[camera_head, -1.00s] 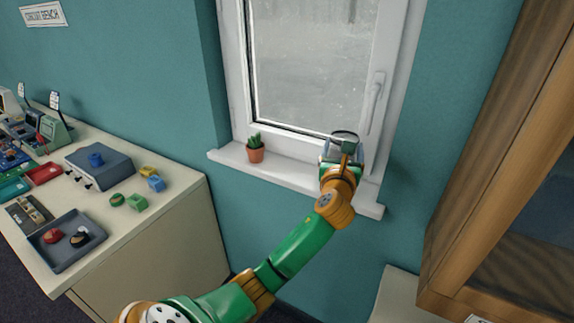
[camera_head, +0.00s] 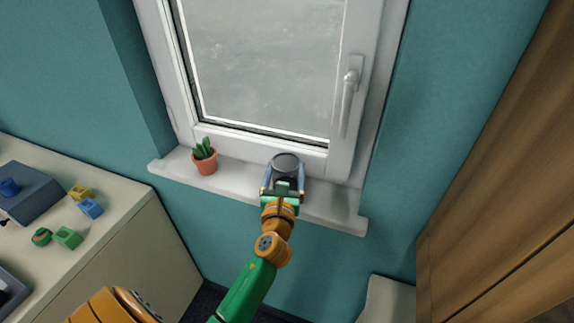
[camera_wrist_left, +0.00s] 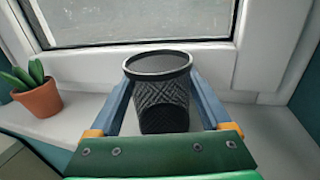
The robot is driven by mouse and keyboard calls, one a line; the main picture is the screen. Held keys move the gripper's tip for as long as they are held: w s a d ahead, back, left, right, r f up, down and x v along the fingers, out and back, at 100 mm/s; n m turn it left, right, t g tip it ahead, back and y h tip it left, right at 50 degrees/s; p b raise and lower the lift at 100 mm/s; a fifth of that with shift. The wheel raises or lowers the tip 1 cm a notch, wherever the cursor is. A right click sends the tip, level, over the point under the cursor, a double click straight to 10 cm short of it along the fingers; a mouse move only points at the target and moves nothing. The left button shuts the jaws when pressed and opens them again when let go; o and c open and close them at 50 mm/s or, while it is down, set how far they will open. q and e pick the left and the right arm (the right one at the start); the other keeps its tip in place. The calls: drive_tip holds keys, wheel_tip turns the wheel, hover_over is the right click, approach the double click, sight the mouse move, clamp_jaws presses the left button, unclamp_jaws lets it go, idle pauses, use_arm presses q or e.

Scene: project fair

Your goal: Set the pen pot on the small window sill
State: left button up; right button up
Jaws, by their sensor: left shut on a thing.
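The pen pot (camera_head: 286,163) is a dark mesh cup, upright at the small window sill (camera_head: 335,207). In the left wrist view the pen pot (camera_wrist_left: 160,92) stands between the two fingers, over the white sill (camera_wrist_left: 265,130). My left gripper (camera_head: 284,178) is shut on the pot, with one blue-grey finger on each side. In the left wrist view the gripper (camera_wrist_left: 163,105) hides the near part of the sill. Whether the pot's base touches the sill, I cannot tell. My right gripper is not in view.
A small cactus in a terracotta pot (camera_head: 204,158) stands on the sill to the left; it also shows in the left wrist view (camera_wrist_left: 40,98). The window handle (camera_head: 348,95) is above. A bench with coloured blocks (camera_head: 90,208) is at left, a wooden cabinet (camera_head: 490,200) at right.

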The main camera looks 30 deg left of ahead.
use_arm(q)
drive_tip(key=shift+w+f, duration=0.15)
drive_tip(key=shift+f, duration=0.15)
drive_tip(key=shift+a, duration=0.4)
drive_tip(key=shift+s+a+f, duration=0.1)
drive_tip(key=shift+s+a, duration=0.15)
drive_tip(key=shift+a, duration=0.1)
drive_tip(key=shift+s+a+f, duration=0.1)
drive_tip(key=shift+s+a, duration=0.05)
drive_tip(key=shift+s, duration=0.15)
drive_tip(key=o, duration=1.2)
drive_tip(key=shift+d, duration=0.3)
drive_tip(key=shift+o, duration=0.2)
drive_tip(key=shift+w+d, duration=0.2)
drive_tip(key=shift+w, duration=0.05)
drive_tip(key=shift+a, duration=0.1)
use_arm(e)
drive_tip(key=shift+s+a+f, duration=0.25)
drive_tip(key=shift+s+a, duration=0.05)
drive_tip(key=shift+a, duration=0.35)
